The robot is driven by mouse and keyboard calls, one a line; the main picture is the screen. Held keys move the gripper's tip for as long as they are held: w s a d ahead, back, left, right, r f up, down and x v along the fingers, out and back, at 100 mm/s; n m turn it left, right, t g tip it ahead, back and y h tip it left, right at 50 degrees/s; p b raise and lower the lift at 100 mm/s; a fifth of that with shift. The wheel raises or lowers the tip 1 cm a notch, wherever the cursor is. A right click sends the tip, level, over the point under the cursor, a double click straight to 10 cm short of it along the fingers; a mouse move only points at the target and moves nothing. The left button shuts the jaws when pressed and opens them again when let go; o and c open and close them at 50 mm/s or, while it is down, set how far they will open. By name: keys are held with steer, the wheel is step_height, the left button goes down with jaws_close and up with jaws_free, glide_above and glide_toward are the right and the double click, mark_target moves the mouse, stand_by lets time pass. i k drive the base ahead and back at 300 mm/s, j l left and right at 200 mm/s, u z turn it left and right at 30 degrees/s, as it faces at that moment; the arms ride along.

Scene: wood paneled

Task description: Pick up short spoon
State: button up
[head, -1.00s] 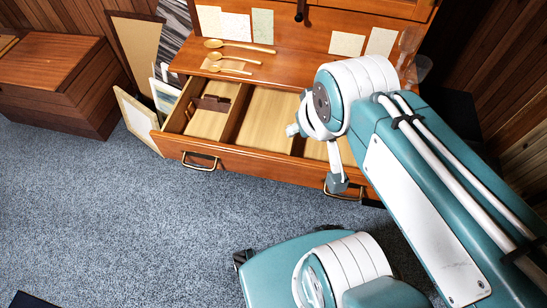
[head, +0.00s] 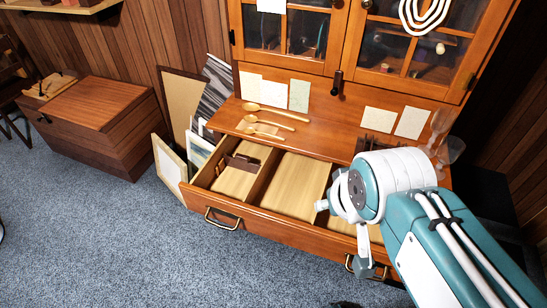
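Three wooden spoons lie side by side on the cabinet ledge. The short spoon (head: 265,132) is the front one. A middle-length spoon (head: 269,122) and a longer spoon (head: 277,110) lie behind it. All have their bowls to the left. My gripper (head: 343,236) hangs over the right part of the open drawer, to the right of and nearer than the spoons. Its two finger parts look spread apart, with nothing seen between them. The wrist hides part of the gripper.
The open drawer (head: 300,187) juts out below the ledge, with dividers and a dark brown item (head: 241,163) inside. Glasses (head: 447,145) stand at the ledge's right end. Leaning frames (head: 168,165) and a wooden chest (head: 97,115) are left.

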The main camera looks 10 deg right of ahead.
mark_target(250, 131)
steer(key=i+j, duration=0.2)
steer(key=j, duration=0.15)
steer(key=i+j+z, duration=0.1)
steer(key=j, duration=0.2)
steer(key=i+j, duration=0.25)
steer(key=i+j+z, duration=0.1)
steer(key=j, duration=0.35)
steer(key=i+j, duration=0.25)
steer(key=i+j+z, duration=0.1)
steer(key=j, duration=0.4)
steer(key=i+j, duration=0.2)
steer(key=j, duration=0.15)
steer(key=i+j+z, duration=0.1)
steer(key=j, duration=0.25)
steer(key=i+l, duration=0.1)
steer(key=l, duration=0.15)
